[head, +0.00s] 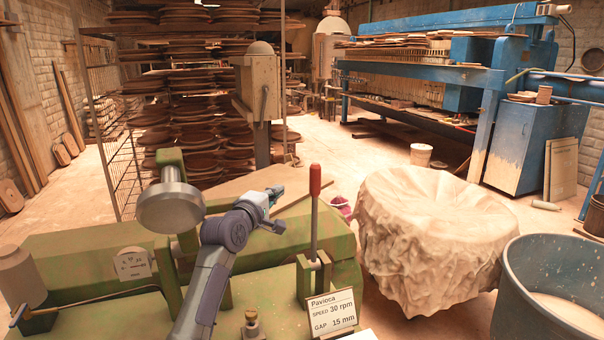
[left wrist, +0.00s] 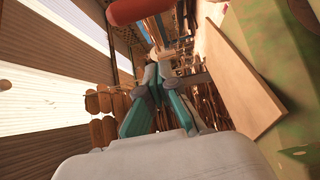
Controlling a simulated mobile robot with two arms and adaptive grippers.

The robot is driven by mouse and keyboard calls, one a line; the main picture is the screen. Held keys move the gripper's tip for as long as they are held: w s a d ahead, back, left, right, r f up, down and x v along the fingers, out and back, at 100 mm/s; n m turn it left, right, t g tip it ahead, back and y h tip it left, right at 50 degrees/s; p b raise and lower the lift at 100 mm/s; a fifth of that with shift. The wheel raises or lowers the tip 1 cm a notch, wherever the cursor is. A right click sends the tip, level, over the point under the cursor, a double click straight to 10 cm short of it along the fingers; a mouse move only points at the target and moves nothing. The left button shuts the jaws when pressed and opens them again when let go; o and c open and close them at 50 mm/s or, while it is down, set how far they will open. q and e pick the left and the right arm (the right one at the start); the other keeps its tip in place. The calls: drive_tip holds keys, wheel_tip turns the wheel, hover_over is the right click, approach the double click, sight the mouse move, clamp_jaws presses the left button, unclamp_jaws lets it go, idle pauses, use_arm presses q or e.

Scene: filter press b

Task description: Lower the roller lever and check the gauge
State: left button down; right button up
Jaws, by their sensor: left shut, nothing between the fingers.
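The roller lever (head: 314,215) stands upright in a green bracket on the green machine, with a red grip (head: 315,180) on top. A red rounded end, probably this grip, shows at the top of the left wrist view (left wrist: 138,10). My left gripper (head: 278,190) is shut and empty, to the left of the lever and apart from it. Its teal fingers also show in the left wrist view (left wrist: 160,72). A pale gauge plate (head: 132,263) sits on the machine's left part; its reading is too small to tell. My right gripper is out of view.
A sign (head: 333,312) by the lever reads speed 30 rpm, gap 15 mm. A cloth-covered tub (head: 432,230) and a blue-grey bin (head: 545,285) stand to the right. Pottery racks fill the back.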

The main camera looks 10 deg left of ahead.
use_arm(q)
drive_tip(key=shift+w+r, duration=0.1)
drive_tip(key=shift+r, duration=0.2)
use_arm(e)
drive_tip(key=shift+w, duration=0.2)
use_arm(q)
drive_tip(key=shift+r, duration=0.1)
drive_tip(key=w+d, duration=0.2)
drive_tip(key=w, duration=0.8)
drive_tip(key=s+d+p, duration=0.1)
drive_tip(key=p, duration=0.1)
drive_tip(key=s+d+p, duration=0.1)
drive_tip(key=d+p, duration=0.1)
drive_tip(key=shift+s+d, duration=0.1)
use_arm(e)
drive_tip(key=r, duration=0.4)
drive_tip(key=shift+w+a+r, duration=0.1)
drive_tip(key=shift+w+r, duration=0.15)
